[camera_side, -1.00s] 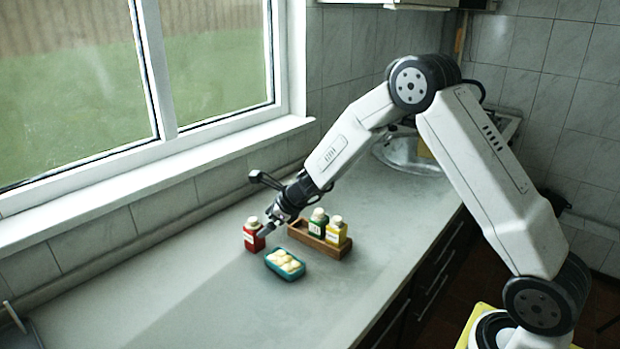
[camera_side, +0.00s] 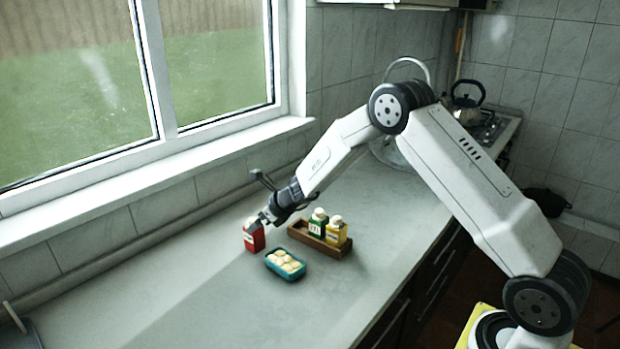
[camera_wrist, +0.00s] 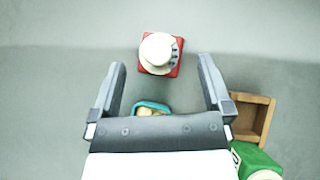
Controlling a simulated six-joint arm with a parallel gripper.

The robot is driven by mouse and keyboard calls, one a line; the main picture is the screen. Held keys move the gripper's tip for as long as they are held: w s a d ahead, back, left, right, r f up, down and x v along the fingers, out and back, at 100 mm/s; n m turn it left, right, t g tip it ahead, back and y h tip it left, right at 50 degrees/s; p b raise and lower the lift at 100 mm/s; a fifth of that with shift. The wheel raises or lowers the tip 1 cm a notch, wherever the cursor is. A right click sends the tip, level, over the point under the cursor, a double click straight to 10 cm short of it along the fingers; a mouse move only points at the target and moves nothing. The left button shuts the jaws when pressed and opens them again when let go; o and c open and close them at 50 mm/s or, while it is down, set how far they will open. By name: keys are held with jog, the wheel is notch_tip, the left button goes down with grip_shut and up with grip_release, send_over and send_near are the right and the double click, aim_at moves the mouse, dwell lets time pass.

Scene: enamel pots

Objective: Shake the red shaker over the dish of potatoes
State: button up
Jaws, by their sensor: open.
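The red shaker (camera_side: 254,238) stands upright on the counter, left of the potato dish. In the wrist view the shaker (camera_wrist: 160,54), with its white cap, lies just ahead of the gap between my fingertips. My gripper (camera_side: 261,219) is open and empty, at the height of the shaker's cap, and partly covers it in the side view. Both spread fingers of my gripper (camera_wrist: 161,63) show in the wrist view. The teal dish (camera_side: 285,265) holds several pale potatoes and sits on the counter. Its near part is hidden behind my gripper in the wrist view.
A wooden tray (camera_side: 327,250) right of the dish holds a green shaker (camera_side: 318,222) and a yellow shaker (camera_side: 337,231), both white-capped. The window wall runs behind the shakers. The counter in front and to the left is clear.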

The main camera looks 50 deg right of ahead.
aim_at(251, 218)
jog(key=shift+w+f, duration=0.1)
jog(key=shift+x, duration=2.5)
grip_shut()
jog(key=shift+w+r, duration=0.1)
jog(key=shift+r, duration=1.1)
jog(key=s+r, duration=1)
jog(key=s, duration=0.4)
jog(key=shift+a+r, duration=0.35)
jog(key=shift+r, duration=0.05)
